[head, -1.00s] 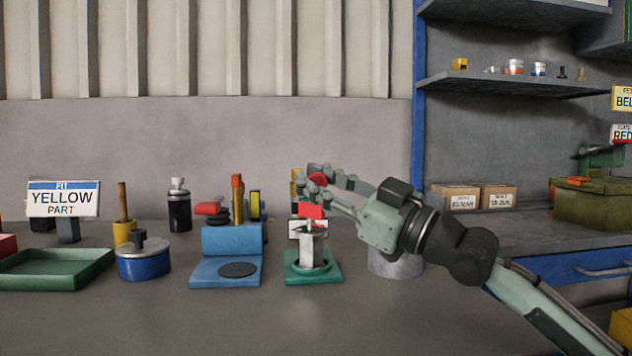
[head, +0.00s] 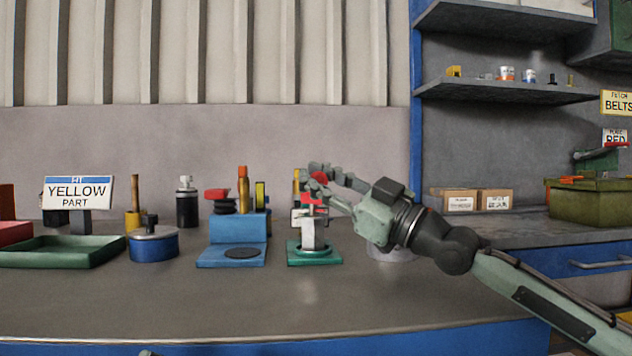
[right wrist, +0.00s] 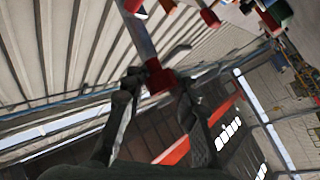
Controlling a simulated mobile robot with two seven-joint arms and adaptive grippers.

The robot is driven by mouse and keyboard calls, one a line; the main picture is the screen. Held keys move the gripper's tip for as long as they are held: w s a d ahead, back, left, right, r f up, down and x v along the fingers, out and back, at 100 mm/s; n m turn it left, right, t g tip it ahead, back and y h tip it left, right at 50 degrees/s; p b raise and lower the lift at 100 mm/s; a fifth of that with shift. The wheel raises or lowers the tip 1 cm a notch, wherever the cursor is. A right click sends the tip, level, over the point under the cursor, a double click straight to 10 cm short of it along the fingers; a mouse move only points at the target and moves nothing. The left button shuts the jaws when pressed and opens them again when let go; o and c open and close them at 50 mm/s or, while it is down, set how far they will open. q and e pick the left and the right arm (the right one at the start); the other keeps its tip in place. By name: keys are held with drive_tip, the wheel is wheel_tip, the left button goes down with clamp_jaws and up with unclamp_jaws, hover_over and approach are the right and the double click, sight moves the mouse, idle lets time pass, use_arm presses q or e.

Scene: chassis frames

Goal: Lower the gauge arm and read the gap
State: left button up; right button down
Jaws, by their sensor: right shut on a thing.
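The gauge stands on a green base (head: 315,258) with a short pale grey post (head: 308,234) in the middle of the bench. Red parts (head: 319,177) show at its top, partly hidden by my fingers. My right gripper (head: 318,179) reaches in from the right above the base. In the right wrist view, a red block (right wrist: 158,77) at the end of a grey bar (right wrist: 141,38) sits between the fingertips (right wrist: 156,84). The gripper is shut on this red block, which looks like the gauge arm's handle. I cannot make out a gap reading.
A blue stepped block (head: 238,229) with a dark disc stands left of the gauge. Further left are a blue round pot (head: 153,246), a green tray (head: 60,253) and a YELLOW PART sign (head: 78,191). A grey round thing (head: 392,254) sits under my wrist. The front bench is clear.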

drive_tip(key=shift+d+r, duration=0.1)
drive_tip(key=shift+r, duration=0.1)
drive_tip(key=c, duration=1.3)
unclamp_jaws()
drive_tip(key=shift+d, duration=0.1)
drive_tip(key=shift+o, duration=0.2)
drive_tip(key=shift+f, duration=0.1)
drive_tip(key=v, duration=0.7)
drive_tip(key=shift+s+d, duration=0.15)
drive_tip(key=shift+f, duration=0.1)
